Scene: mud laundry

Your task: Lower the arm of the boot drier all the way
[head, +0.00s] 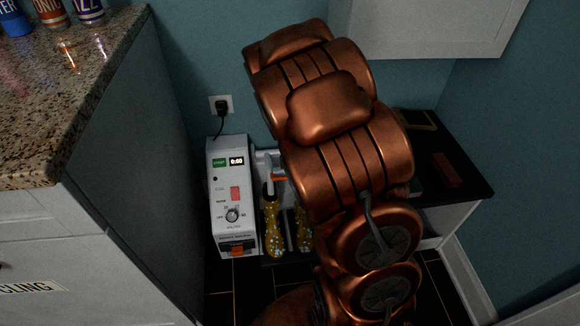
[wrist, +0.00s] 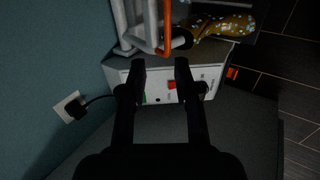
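The boot drier's white control box (head: 232,190) stands by the wall, with a green start label, a 0:00 display, a red switch and a dial. Beside it are grey tubes and an orange piece (head: 280,179), partly hidden by my arm. In the wrist view, grey tubes (wrist: 122,22) and an orange bar (wrist: 167,30) rise beyond the box (wrist: 160,86). I cannot tell for certain which piece is the drier's arm. My gripper (wrist: 160,66) is open and empty, its fingers apart over the box; it is hidden in the head view. Yellow floral boots (head: 272,228) are at the drier.
A granite counter (head: 75,85) with bottles stands at the left. A plugged-in outlet (head: 221,105) is on the wall above the box. A dark-topped bench (head: 455,180) is at the right, under a white wall cabinet (head: 430,25). An orange tab (head: 237,248) sits low on the box.

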